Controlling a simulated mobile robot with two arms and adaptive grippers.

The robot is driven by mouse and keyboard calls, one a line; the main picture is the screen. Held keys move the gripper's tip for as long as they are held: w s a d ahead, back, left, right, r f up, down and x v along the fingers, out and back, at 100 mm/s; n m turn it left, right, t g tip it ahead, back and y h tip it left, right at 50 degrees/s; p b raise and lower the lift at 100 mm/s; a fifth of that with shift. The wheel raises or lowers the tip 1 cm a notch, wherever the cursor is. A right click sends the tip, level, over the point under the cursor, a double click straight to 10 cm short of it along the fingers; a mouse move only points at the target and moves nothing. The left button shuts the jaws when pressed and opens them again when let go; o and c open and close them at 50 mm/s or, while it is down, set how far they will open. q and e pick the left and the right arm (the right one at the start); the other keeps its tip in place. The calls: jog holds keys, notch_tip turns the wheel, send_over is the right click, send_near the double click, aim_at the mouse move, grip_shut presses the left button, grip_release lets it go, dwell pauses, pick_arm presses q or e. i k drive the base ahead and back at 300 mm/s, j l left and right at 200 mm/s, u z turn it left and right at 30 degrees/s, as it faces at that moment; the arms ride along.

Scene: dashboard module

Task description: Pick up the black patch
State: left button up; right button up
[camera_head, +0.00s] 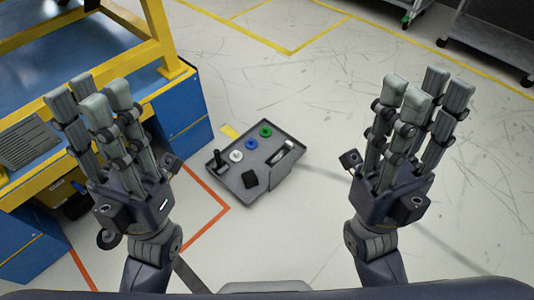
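A small black patch (249,179) lies in the lower part of a dark grey tray (274,184). The tray is low, between my two hands and farther from my body. My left gripper (95,100) is a multi-finger hand at the left, fingers extended upward and open, with nothing in it. My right gripper (424,92) is raised at the right, fingers also extended, open and empty. Both are well apart from the patch and the tray.
The tray also holds a green disc (266,131), a blue disc (251,144), a white ring (236,155), a black upright piece (218,160) and a pale piece (285,150). A blue and yellow workbench (183,100) stands at left. Carts stand at top right. The floor around the tray is clear.

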aim_at(274, 159)
jog(key=u, duration=1.75)
jog(key=l+u, duration=0.35)
jog(key=k+l+u, duration=0.1)
jog(key=l+u, duration=0.25)
jog(key=l, duration=0.2)
jog(key=k+l+u, duration=0.1)
jog(key=l+u, duration=0.2)
jog(key=l, duration=0.15)
jog(key=k+l, duration=0.15)
jog(key=l, duration=0.3)
jog(key=k+l, duration=0.15)
jog(key=l, duration=0.35)
jog(key=k+l, duration=0.15)
jog(key=l, duration=0.3)
jog(key=k+l, duration=0.15)
jog(key=l, duration=0.3)
jog(key=k+l, duration=0.15)
jog(key=l, duration=0.3)
jog(key=k+l, duration=0.15)
jog(key=l, duration=0.35)
jog(key=k+l, duration=0.15)
jog(key=l, duration=0.3)
jog(key=k+l, duration=0.15)
jog(key=l, duration=0.3)
